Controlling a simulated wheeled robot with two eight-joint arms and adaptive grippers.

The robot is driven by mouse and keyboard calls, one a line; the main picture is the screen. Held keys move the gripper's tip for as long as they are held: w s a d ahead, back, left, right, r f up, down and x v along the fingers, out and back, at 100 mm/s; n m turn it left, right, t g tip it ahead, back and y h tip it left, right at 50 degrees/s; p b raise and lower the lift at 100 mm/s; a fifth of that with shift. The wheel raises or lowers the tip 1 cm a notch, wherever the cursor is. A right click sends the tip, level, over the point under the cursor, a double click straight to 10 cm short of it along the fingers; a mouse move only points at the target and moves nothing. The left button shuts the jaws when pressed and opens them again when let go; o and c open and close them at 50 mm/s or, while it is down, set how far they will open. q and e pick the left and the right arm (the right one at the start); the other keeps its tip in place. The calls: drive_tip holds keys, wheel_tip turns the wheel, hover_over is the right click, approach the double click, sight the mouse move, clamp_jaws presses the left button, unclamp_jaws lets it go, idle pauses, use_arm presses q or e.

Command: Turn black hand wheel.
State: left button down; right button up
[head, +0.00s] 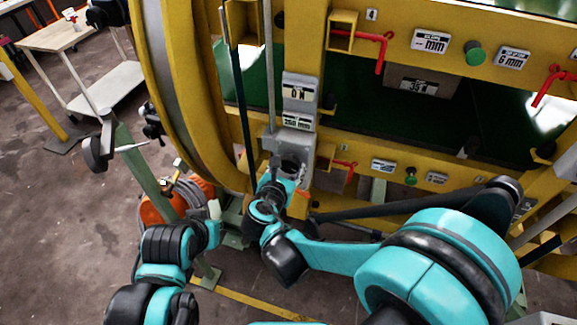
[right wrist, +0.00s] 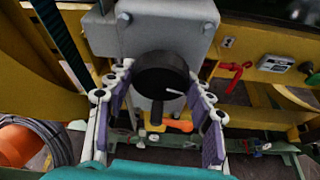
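The black hand wheel (right wrist: 160,72) sits under a grey housing (right wrist: 160,35) in the right wrist view, with a small pale pin and a dark stub below it. My right gripper (right wrist: 158,80) is open, with one finger on each side of the wheel. I cannot tell whether the fingers touch it. In the head view the right gripper (head: 283,178) reaches up to the grey housing (head: 293,143) and mostly hides the wheel. My left gripper (head: 213,212) is low and left of it, apart from the wheel, too small to read.
The yellow ring frame (head: 180,100) stands close on the left. Red levers (head: 383,50) and a green knob (head: 474,54) sit on the yellow panel at right. An orange object with cables (head: 165,205) is near my left arm.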

idle(0.3)
drive_tip(key=shift+f+m+y+b, duration=0.1)
drive_tip(key=shift+m+y+b, duration=0.5)
drive_tip(key=shift+m, duration=0.5)
drive_tip(key=shift+m+t+y+b, duration=0.5)
drive_tip(key=shift+m+t+y, duration=0.15)
drive_tip(key=shift+m, duration=0.25)
drive_tip(key=m+t+y+b, duration=0.1)
drive_tip(key=m+b, duration=0.1)
drive_tip(key=shift+m, duration=0.3)
drive_tip(key=shift+m+t+y+b, duration=0.45)
drive_tip(key=shift+m+b, duration=0.4)
drive_tip(key=shift+m, duration=0.25)
drive_tip(key=o, duration=1.2)
drive_tip(key=shift+c, duration=0.2)
